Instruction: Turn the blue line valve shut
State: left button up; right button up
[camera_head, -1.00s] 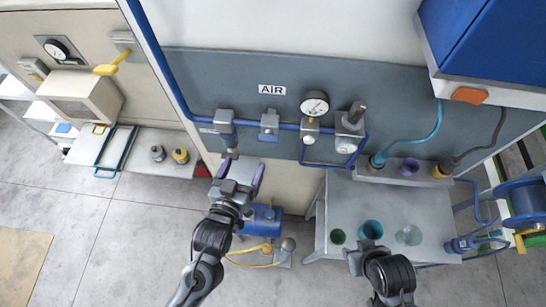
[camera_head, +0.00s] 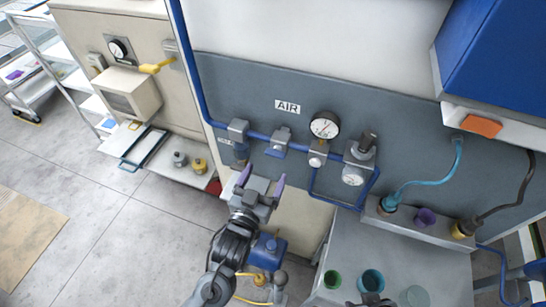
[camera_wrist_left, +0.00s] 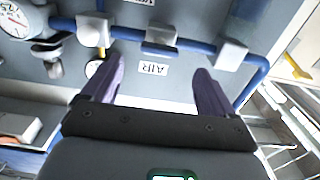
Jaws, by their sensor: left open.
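A blue pipe (camera_head: 262,134) runs along the grey wall panel under the AIR sign. A grey block fitting (camera_head: 238,130) sits at its left corner, with a darker part hanging below it (camera_head: 240,152). I cannot tell for certain which fitting is the valve or how its handle is turned. My left gripper (camera_head: 261,179) is open and empty, below and slightly right of the corner fitting, apart from it. In the left wrist view the gripper's purple fingers (camera_wrist_left: 152,88) are spread towards the panel, with the corner fitting (camera_wrist_left: 232,54) beyond the right finger. My right gripper's fingers do not show.
Along the pipe are a second fitting (camera_head: 279,140), a round gauge (camera_head: 324,125) and a regulator (camera_head: 361,155). A grey bench with cups (camera_head: 333,279) stands at the lower right. A blue machine (camera_head: 267,257) is below my left gripper. A yellow lever (camera_head: 156,67) is on the left cabinet.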

aim_at(274, 157)
pick_arm(q)
jog(key=p+x, duration=0.1)
jog(key=x, duration=0.6)
jog(key=shift+c, duration=0.4)
jog(key=c, duration=1)
